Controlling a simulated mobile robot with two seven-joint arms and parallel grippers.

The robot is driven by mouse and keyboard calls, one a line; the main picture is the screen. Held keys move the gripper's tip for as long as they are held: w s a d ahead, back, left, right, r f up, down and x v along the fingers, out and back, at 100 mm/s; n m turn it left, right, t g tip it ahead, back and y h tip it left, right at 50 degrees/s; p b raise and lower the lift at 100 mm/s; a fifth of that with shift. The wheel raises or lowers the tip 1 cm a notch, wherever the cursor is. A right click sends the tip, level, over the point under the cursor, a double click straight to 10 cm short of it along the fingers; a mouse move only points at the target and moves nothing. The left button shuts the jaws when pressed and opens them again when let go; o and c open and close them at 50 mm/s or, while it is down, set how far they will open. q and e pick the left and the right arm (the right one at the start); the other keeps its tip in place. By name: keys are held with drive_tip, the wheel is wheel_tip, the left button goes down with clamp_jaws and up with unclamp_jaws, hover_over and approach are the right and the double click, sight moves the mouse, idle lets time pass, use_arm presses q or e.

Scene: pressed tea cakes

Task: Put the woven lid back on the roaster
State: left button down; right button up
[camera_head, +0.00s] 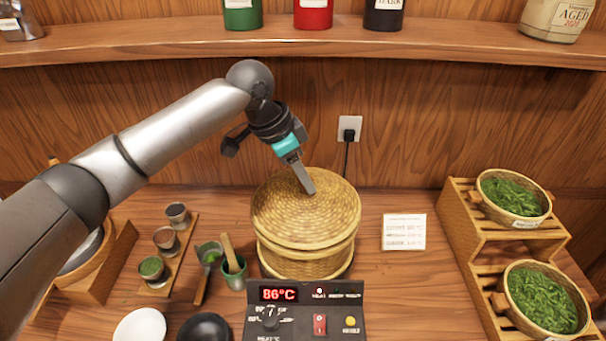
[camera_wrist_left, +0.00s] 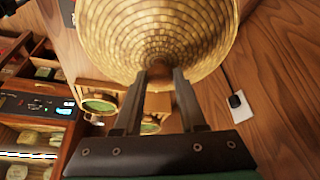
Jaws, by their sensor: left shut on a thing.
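The round woven lid (camera_head: 290,210) is over the woven roaster (camera_head: 300,268) in the head view. It covers the roaster's mouth and looks roughly level. Whether it rests fully on the rim or hangs slightly above it, I cannot tell. My left gripper (camera_head: 308,190) reaches down onto the lid's top from the upper left. In the left wrist view, its fingers (camera_wrist_left: 158,80) are shut on the small knob at the centre of the lid (camera_wrist_left: 120,35). The knob is mostly hidden by the finger in the head view. My right gripper is not in view.
A control box (camera_head: 305,315) reading 86°C stands in front of the roaster. A green cup with a wooden tool (camera_head: 234,272) is close on the left. A white card (camera_head: 404,232) and a wooden rack (camera_head: 465,225) with leaf baskets are at right. A shelf (camera_head: 400,42) runs above.

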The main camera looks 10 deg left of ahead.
use_arm(q)
drive_tip(key=shift+f, duration=0.1)
drive_tip(key=shift+f+p, duration=0.3)
drive_tip(key=shift+f, duration=0.15)
drive_tip(key=shift+c, duration=2.4)
unclamp_jaws()
drive_tip(key=shift+r+b, duration=0.35)
drive_tip(key=shift+r, duration=0.15)
drive_tip(key=v, duration=1.2)
drive_tip(key=shift+p, duration=0.3)
drive_tip(key=shift+r, duration=0.1)
